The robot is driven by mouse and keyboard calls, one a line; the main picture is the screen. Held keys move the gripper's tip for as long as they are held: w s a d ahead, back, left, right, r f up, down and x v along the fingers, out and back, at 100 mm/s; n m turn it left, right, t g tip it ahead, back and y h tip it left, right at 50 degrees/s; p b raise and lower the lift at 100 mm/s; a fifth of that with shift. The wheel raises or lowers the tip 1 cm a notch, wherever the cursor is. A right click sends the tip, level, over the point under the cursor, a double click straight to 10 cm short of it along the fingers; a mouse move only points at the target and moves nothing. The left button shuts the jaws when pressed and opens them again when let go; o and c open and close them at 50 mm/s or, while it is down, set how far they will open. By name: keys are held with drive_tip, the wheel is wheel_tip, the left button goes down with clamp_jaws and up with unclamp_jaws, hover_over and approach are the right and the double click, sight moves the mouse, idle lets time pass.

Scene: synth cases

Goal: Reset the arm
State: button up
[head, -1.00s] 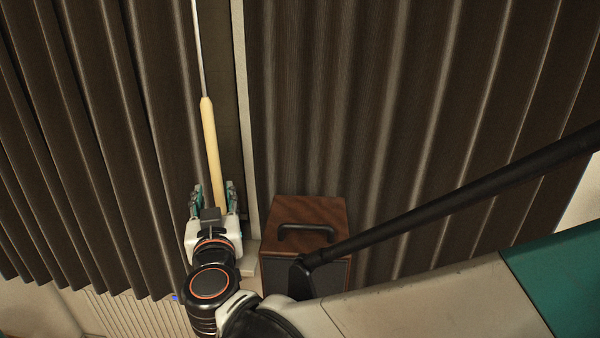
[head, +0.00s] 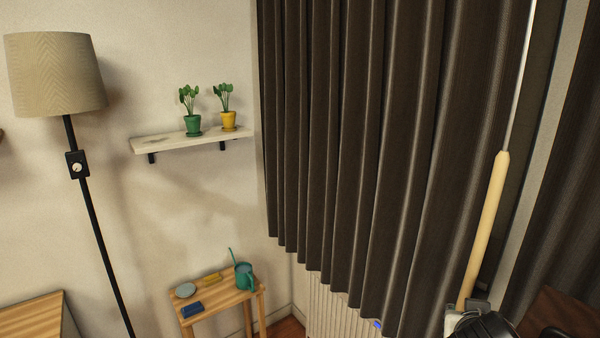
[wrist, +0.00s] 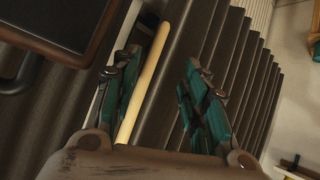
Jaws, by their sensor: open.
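My gripper (wrist: 161,65) is open in the wrist view, its teal-padded fingers spread apart. A pale wooden wand handle (wrist: 148,80) passes through the space between them, closer to the left finger. I cannot tell whether it touches that finger. In the head view the handle (head: 486,225) hangs slightly tilted from a thin rod in front of the dark curtain. Only a bit of my arm's end shows at the bottom right there, and the fingers are mostly hidden.
Dark pleated curtains (head: 350,130) hang close by the gripper. A brown wooden box (head: 560,312) stands at the bottom right. To the left are a floor lamp (head: 55,75), a shelf (head: 190,141) with two potted plants, and a small wooden table (head: 222,295) holding a teal watering can (head: 244,276).

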drive_tip(key=s+a+f+n+g+y, duration=0.2)
drive_tip(key=s+a+n+y, duration=0.3)
drive_tip(key=a, duration=0.5)
wheel_tip(320, 180, down, 9)
drive_tip(key=b, duration=0.9)
drive_tip(key=shift+m+y, duration=0.3)
drive_tip(key=shift+y, duration=0.1)
